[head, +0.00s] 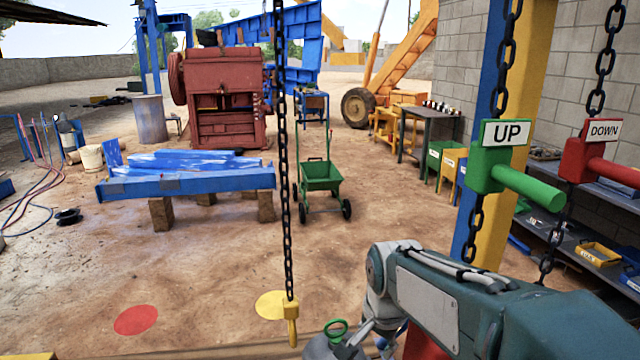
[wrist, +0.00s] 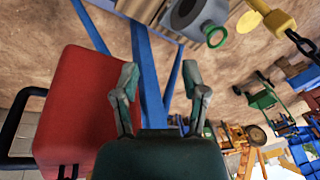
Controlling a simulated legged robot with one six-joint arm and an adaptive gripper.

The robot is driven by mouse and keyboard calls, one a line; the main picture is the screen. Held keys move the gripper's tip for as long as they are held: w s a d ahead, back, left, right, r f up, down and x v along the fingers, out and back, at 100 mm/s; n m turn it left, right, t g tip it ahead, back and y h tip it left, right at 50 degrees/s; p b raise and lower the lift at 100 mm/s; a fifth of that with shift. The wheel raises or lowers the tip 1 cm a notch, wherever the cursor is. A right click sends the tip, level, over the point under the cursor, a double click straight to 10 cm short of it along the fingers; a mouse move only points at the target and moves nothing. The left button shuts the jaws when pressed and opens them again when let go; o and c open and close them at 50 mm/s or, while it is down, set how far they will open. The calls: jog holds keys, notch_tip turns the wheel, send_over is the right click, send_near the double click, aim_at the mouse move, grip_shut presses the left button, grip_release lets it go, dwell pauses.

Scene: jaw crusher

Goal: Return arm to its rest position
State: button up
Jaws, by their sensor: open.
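My arm reaches in from the lower right of the head view, folded low near the robot's body, and its end is hidden there. In the wrist view my gripper (wrist: 160,76) is open, its two grey-green fingers spread apart with nothing held between them. Blue bars of a stand show behind the fingers. A red box-like object (wrist: 78,115) is close beside the left finger. The wrist picture is tilted.
A yellow-handled chain (head: 292,322) hangs near a grey part with a green ring (head: 336,332). The green UP handle (head: 528,188) and red DOWN handle (head: 608,170) hang at right. A green cart (head: 320,175) and blue beams (head: 185,180) stand beyond open dirt ground.

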jog(key=s+d+r+n+t, duration=0.1)
jog(key=s+d+n, duration=0.2)
jog(key=s, duration=0.5)
jog(key=s+d+r+n+t, duration=0.2)
jog(key=s+n, duration=0.3)
jog(key=s, duration=0.3)
jog(key=shift+s+d, duration=0.3)
jog(key=shift+d, duration=0.1)
